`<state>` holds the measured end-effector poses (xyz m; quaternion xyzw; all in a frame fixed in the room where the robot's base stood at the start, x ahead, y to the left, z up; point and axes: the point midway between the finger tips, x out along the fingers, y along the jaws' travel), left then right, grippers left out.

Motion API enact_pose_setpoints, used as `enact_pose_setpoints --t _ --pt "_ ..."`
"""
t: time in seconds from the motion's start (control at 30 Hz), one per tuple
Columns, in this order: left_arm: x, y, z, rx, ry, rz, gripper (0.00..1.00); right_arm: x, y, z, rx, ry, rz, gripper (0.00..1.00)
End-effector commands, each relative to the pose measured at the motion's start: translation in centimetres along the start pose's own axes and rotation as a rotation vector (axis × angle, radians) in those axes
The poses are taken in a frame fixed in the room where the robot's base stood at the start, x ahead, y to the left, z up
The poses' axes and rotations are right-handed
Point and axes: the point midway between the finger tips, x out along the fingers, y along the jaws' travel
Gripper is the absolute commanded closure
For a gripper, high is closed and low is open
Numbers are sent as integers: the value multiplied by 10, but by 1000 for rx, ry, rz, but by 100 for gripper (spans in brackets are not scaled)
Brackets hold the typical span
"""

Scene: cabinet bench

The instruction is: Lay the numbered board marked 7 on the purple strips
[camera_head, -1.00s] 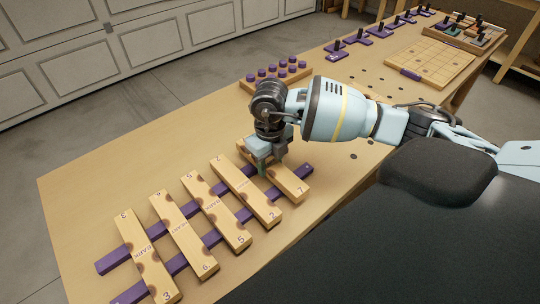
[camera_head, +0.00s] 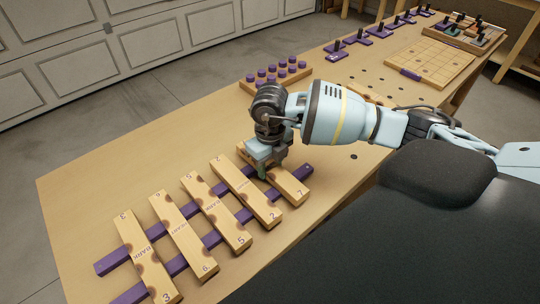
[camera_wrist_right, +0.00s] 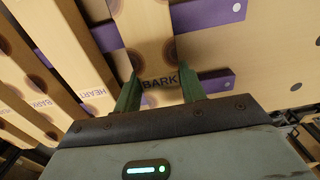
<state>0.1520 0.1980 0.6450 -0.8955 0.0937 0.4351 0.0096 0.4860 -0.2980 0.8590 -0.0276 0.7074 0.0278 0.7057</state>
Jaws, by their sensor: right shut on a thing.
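The numbered board marked 7 (camera_head: 290,186) is the rightmost of a row of wooden boards and lies across the right ends of two purple strips (camera_head: 113,262). In the right wrist view the board (camera_wrist_right: 146,35) carries the word BARK, and the purple strips (camera_wrist_right: 214,33) run beneath it. My right gripper (camera_head: 263,172) is low over the board, its green fingers (camera_wrist_right: 158,72) shut on the board's two long sides. The arm hides the board's far part in the head view. My left gripper is not in view.
Several other numbered boards (camera_head: 245,195) lie side by side across the strips, close to the left of the held board. A peg block (camera_head: 275,75), purple stands (camera_head: 358,37), a square grid board (camera_head: 430,63) and a tray (camera_head: 464,32) stand farther back.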

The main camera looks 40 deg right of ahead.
Motion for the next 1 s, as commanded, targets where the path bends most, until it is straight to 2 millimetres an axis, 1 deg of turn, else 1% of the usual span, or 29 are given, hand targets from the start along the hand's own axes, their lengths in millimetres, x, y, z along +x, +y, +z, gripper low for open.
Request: enact_pose_setpoints --t 0.67,1.0 --pt "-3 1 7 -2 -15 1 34 3 0 0 0 -1 0 86" --pt "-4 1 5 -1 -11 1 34 3 0 0 0 -1 0 86"
